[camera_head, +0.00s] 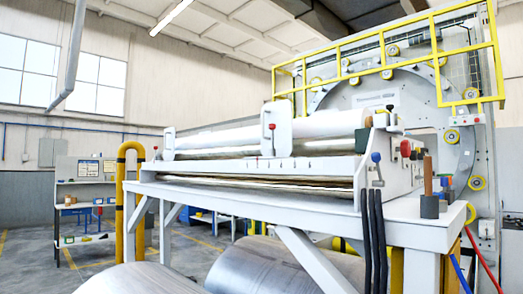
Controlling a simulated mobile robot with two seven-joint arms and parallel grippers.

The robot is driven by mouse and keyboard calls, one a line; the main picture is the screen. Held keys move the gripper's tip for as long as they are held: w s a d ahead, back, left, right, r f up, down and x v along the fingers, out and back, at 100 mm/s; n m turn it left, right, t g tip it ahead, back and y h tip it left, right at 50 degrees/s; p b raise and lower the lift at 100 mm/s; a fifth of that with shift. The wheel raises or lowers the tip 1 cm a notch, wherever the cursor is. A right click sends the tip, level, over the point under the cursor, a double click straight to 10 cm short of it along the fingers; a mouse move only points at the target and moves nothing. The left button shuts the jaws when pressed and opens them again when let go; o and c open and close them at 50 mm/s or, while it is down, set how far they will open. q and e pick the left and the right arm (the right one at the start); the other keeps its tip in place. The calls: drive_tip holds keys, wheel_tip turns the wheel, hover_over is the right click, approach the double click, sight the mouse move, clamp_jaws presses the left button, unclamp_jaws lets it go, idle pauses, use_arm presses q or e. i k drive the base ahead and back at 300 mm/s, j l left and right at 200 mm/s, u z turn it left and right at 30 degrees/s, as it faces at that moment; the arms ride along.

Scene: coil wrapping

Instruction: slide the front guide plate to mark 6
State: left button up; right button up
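A white upright plate (283,124) with rounded top corners and a small red knob stands across the roll on the machine bed, near the middle of the view. A second, smaller white plate (169,144) stands at the far left end of the bed. No label tells which is the front guide plate; the middle one is nearer. Small marks (309,162) run along the white front rail (215,167) below the middle plate. Their numbers are too small to read, so I cannot tell at which mark the plate stands. Neither of my grippers is in view.
A white table (300,208) runs along the front of the machine. Black hanging straps (377,245) and a grey block with a brown rod (429,205) are at its right end. Large metal coils (265,266) lie below. Yellow posts (121,195) stand left.

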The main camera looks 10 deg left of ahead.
sight(279, 113)
drive_tip(key=u, duration=1.25)
drive_tip(key=i+l+u, duration=0.1)
drive_tip(key=l+u, duration=0.15)
drive_tip(key=u, duration=0.2)
drive_tip(key=l+u, duration=0.3)
drive_tip(key=u, duration=0.15)
drive_tip(key=i, duration=0.05)
